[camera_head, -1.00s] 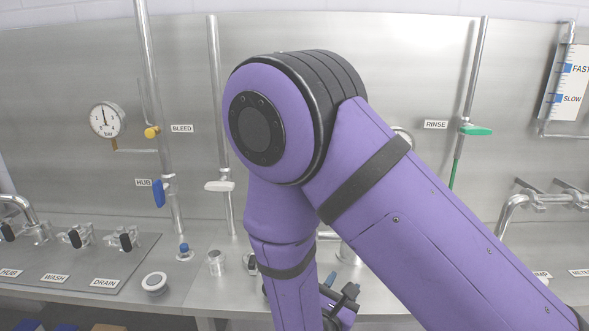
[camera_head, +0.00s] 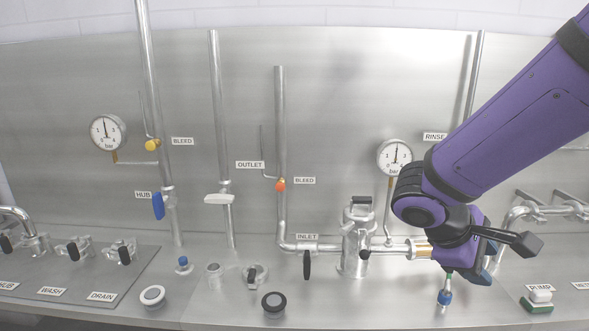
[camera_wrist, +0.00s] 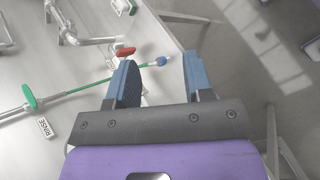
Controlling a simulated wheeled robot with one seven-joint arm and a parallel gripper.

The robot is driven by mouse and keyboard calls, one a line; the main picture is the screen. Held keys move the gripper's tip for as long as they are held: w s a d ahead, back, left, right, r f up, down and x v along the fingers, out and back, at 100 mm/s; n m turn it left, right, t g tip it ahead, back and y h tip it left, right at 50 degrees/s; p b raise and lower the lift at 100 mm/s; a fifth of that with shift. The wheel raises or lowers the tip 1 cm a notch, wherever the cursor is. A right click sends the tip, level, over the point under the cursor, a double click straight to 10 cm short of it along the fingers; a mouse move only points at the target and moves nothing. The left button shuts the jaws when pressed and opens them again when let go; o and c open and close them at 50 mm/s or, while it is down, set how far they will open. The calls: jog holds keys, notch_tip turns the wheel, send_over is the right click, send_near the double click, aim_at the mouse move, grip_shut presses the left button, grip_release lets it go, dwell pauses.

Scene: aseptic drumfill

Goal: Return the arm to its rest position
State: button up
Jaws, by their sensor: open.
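My purple arm reaches in from the upper right of the head view. My gripper (camera_head: 488,266) is at its lower end, in front of the right part of the steel panel (camera_head: 340,110), above the bench. In the wrist view my gripper (camera_wrist: 160,75) shows two blue fingers standing apart with nothing held between them. A green hose with a blue end (camera_wrist: 162,60) shows beyond the gap, near the left finger. In the head view a blue fitting (camera_head: 444,297) hangs just below my gripper. My arm hides part of the panel and piping at right.
A filter housing (camera_head: 358,240) with pipes and a pressure gauge (camera_head: 395,157) stands left of my gripper. A red handle (camera_wrist: 124,51) shows in the wrist view.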

jog(key=s+r+m+t+y, duration=0.5)
jog(key=s+r+m+y, duration=0.3)
jog(key=s+r+y, duration=0.1)
notch_tip(320, 180, up, 2)
jog(key=shift+s+r+m, duration=0.2)
jog(key=shift+s+m, duration=0.1)
jog(key=shift+s, duration=0.15)
